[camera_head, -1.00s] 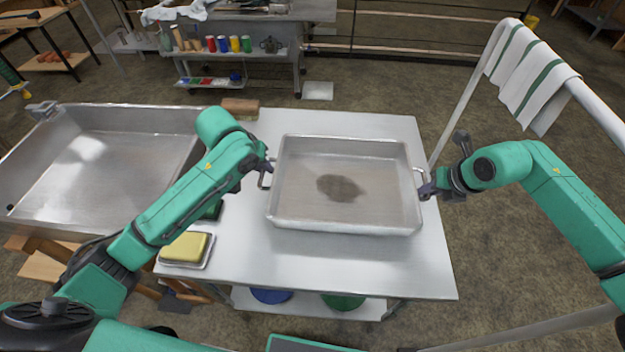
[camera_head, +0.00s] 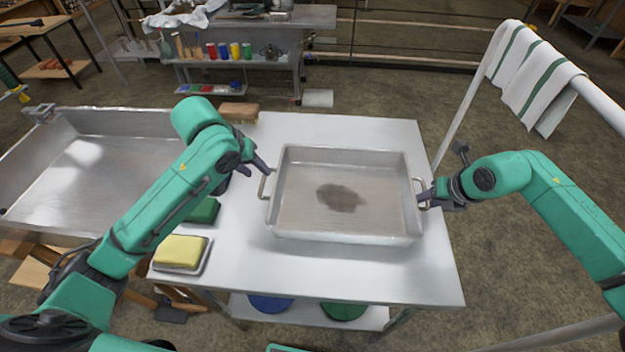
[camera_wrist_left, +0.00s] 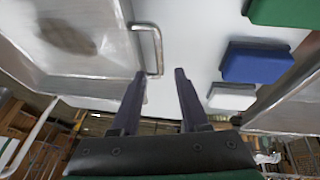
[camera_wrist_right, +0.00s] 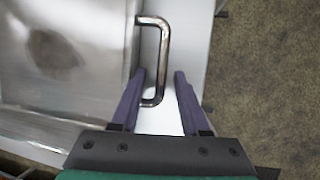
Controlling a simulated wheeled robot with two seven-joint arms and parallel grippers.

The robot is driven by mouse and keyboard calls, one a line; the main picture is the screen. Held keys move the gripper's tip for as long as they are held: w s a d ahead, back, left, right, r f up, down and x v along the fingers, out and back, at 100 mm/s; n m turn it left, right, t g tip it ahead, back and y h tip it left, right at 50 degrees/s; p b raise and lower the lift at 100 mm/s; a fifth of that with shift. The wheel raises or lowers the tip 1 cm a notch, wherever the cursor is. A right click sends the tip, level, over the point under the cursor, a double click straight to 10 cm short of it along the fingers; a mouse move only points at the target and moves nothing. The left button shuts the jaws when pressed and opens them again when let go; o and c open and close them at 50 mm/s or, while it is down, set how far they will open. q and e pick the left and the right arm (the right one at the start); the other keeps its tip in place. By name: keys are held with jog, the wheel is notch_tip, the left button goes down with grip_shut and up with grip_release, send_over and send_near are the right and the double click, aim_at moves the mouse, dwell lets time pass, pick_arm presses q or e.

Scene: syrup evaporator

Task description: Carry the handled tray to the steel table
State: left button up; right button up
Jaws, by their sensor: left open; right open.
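The handled tray (camera_head: 346,222) is a shallow metal pan with a dark stain on its floor and a handle on each side. It rests on the steel table (camera_head: 370,275). My left gripper (camera_head: 262,166) is open just off the left handle (camera_head: 265,184); in the left wrist view that handle (camera_wrist_left: 157,45) lies beyond the fingertips, towards the left finger. My right gripper (camera_head: 424,199) is open at the right handle (camera_head: 421,190). In the right wrist view this handle (camera_wrist_right: 163,60) reaches down between the open fingers.
A large steel basin (camera_head: 105,170) stands left of the table. A yellow sponge (camera_head: 181,252) on a dish, a green block (camera_head: 204,211) and a brush (camera_head: 239,111) lie along the table's left side. A striped towel (camera_head: 530,75) hangs on a rail at right.

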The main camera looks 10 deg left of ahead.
jog(key=shift+r, duration=0.15)
pick_arm(q)
jog(key=v, duration=0.6)
pick_arm(e)
notch_tip(320, 180, up, 10)
jog(key=shift+f, duration=0.1)
